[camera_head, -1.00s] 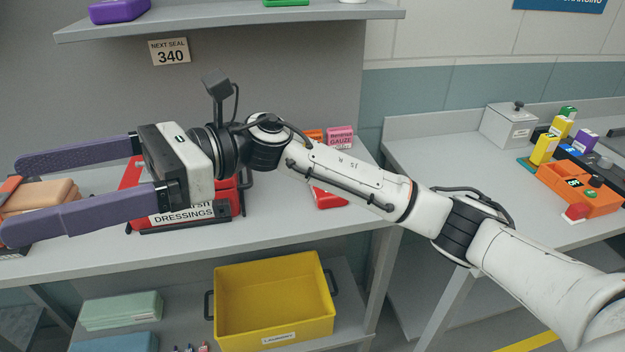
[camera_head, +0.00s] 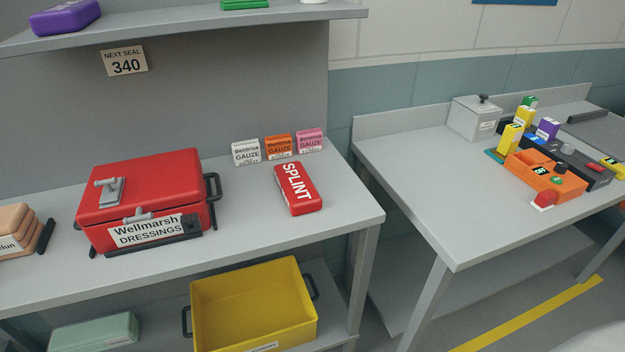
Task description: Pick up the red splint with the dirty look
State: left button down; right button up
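One red splint pack (camera_head: 298,189) with white "SPLINT" lettering lies on the grey bench at its right end. It is in front of the gauze boxes and to the right of the red dressings case. I cannot make out clear dirt marks on it at this size. Neither gripper is in view now, and nothing touches the splint.
A shut red Wellmarsh dressings case (camera_head: 150,187) stands left of the splint. White (camera_head: 246,152), orange (camera_head: 279,148) and pink (camera_head: 310,141) gauze boxes stand behind it. A yellow bin (camera_head: 205,318) is below. A second table (camera_head: 420,205) at right holds an orange device (camera_head: 545,177).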

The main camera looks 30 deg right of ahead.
aim_at(299, 193)
jog(key=z, duration=0.65)
jog(key=i, duration=0.75)
jog(key=z, duration=2.15)
jog(key=k, duration=1.2)
jog(key=u, duration=1.15)
